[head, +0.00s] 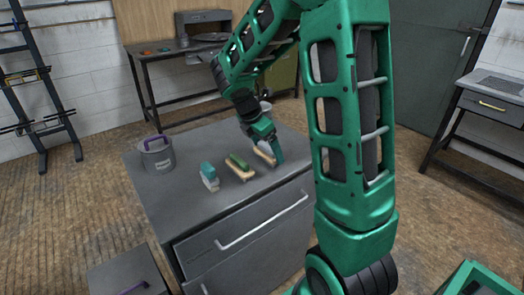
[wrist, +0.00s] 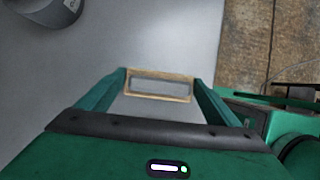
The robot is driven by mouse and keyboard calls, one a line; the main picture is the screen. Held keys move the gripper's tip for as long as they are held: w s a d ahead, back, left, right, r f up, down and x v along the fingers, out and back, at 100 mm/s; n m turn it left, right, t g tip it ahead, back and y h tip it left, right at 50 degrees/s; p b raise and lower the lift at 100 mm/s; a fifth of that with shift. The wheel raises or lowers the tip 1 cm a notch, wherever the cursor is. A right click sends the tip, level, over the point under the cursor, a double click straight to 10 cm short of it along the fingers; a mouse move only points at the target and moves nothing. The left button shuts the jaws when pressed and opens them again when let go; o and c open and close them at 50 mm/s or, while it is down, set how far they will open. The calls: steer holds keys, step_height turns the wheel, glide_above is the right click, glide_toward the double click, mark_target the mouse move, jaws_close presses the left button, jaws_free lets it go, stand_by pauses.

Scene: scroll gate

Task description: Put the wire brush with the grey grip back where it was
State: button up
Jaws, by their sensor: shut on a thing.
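A wooden brush with a grey grip (wrist: 160,87) sits between the two teal fingers of my gripper (wrist: 160,95) in the wrist view, a finger at each end. In the head view my gripper (head: 265,143) is over the right part of the grey cabinet top (head: 205,140), shut on this pale wooden brush (head: 263,154). Its bristles are hidden, and I cannot tell whether it touches the top. A brush with a green grip (head: 239,167) and one with a teal upper part (head: 209,176) stand to its left, apart from it.
A grey bucket with a purple handle (head: 157,154) stands at the cabinet top's left. A grey container (wrist: 45,10) shows at the wrist view's upper left. The front left of the top is clear. A workbench (head: 175,55) stands behind, and a desk (head: 490,105) at right.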

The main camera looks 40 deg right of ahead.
steer(key=o, duration=0.9)
steer(key=shift+f, duration=0.1)
steer(key=v, duration=1.2)
steer(key=s+d+m+y, duration=0.1)
steer(key=s+d+m, duration=0.1)
steer(key=s+m, duration=0.5)
steer(key=s+d+m+y, duration=0.1)
steer(key=s+d+m, duration=0.2)
steer(key=s+m, duration=0.4)
steer(key=s+a+f+m+y, duration=0.1)
steer(key=s+a+f+m, duration=0.1)
steer(key=s+m, duration=0.3)
steer(key=s+a+f+m+y, duration=0.1)
steer(key=s+a+f+m, duration=0.1)
steer(key=s+m, duration=0.3)
steer(key=s, duration=0.4)
steer(key=shift+s+a+f+m+y, duration=0.2)
steer(key=shift+a+f+m+y, duration=0.05)
steer(key=shift+a+m+y, duration=0.15)
steer(key=shift+d, duration=0.1)
